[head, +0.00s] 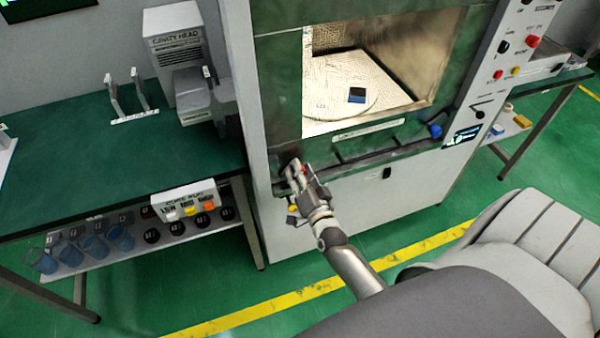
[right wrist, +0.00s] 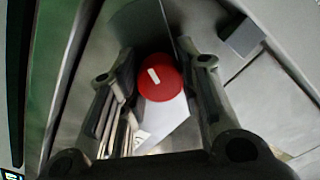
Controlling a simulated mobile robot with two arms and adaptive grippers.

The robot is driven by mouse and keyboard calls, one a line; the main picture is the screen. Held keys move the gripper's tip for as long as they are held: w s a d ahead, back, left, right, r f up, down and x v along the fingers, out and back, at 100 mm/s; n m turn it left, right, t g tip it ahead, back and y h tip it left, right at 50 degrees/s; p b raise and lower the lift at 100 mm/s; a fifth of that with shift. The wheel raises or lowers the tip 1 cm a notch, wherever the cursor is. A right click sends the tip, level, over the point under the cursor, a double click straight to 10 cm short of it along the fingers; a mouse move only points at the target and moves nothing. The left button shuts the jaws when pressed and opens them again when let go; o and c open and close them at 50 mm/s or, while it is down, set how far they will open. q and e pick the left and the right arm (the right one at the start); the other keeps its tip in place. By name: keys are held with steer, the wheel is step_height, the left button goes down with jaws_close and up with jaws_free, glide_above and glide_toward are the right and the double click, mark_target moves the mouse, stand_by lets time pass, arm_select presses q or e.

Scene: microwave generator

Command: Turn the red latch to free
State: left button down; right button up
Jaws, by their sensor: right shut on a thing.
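The red latch (right wrist: 160,78) is a round red knob with a short white mark, tilted slightly from upright in the right wrist view. It sits on a pale plate (right wrist: 165,118) on the cabinet front. My right gripper (head: 294,168) is at the lower left corner of the chamber front in the head view. In the right wrist view its two fingers (right wrist: 157,65) stand on either side of the knob and are shut on it. The exact contact is hard to see. My left gripper is out of view.
The open, lit chamber (head: 420,65) above holds a dark blue block (head: 357,95) on a round plate. A blue knob (head: 436,131) is at the chamber's right. A green bench (head: 60,165) stands at left, with cups (head: 120,238) on its lower shelf.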

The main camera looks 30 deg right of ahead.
steer(key=shift+w+d+r, duration=0.15)
steer(key=shift+r, duration=0.2)
steer(key=o, duration=1.1)
steer(key=shift+c, duration=0.2)
steer(key=shift+w+f, duration=0.1)
steer(key=shift+f, duration=0.1)
steer(key=shift+f, duration=0.1)
steer(key=shift+s, duration=0.4)
steer(key=v, duration=1.1)
steer(key=shift+f, duration=0.1)
